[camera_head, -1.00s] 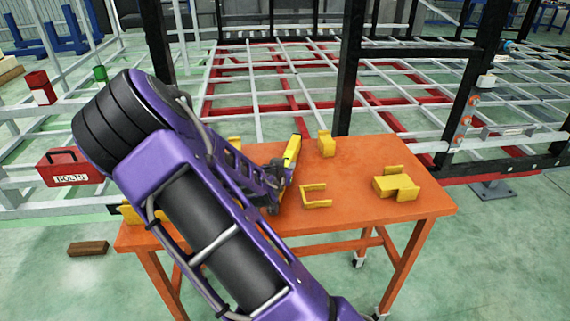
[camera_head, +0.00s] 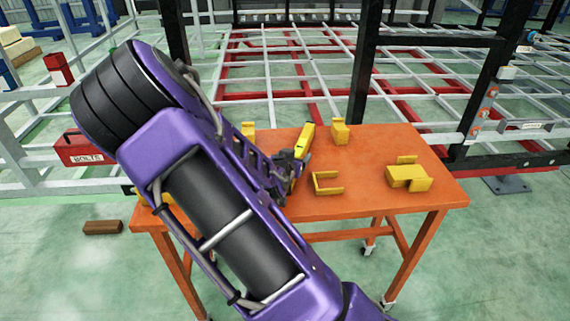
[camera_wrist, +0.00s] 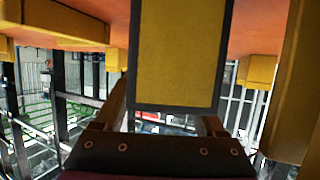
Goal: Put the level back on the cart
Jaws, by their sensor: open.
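The orange cart (camera_head: 380,140) stands in front of me. The yellow level (camera_head: 305,142) is over the middle of its top, tilted in the picture. I cannot tell whether it rests fully on the top. In the wrist view it is a large yellow face with a dark border (camera_wrist: 180,50). My gripper (camera_head: 288,165) is at its near end, partly hidden by my purple arm. In the wrist view my gripper (camera_wrist: 168,105) is open, with its fingers on either side of the level's dark-edged end. Contact cannot be made out.
Several yellow holders stand on the cart, including a U-shaped one (camera_head: 327,184) beside the gripper and a block at right (camera_head: 407,177). A white and red trailer frame with black posts (camera_head: 363,70) stands behind. A red bolts box (camera_head: 84,148) is at left, a brown block (camera_head: 102,227) on the floor.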

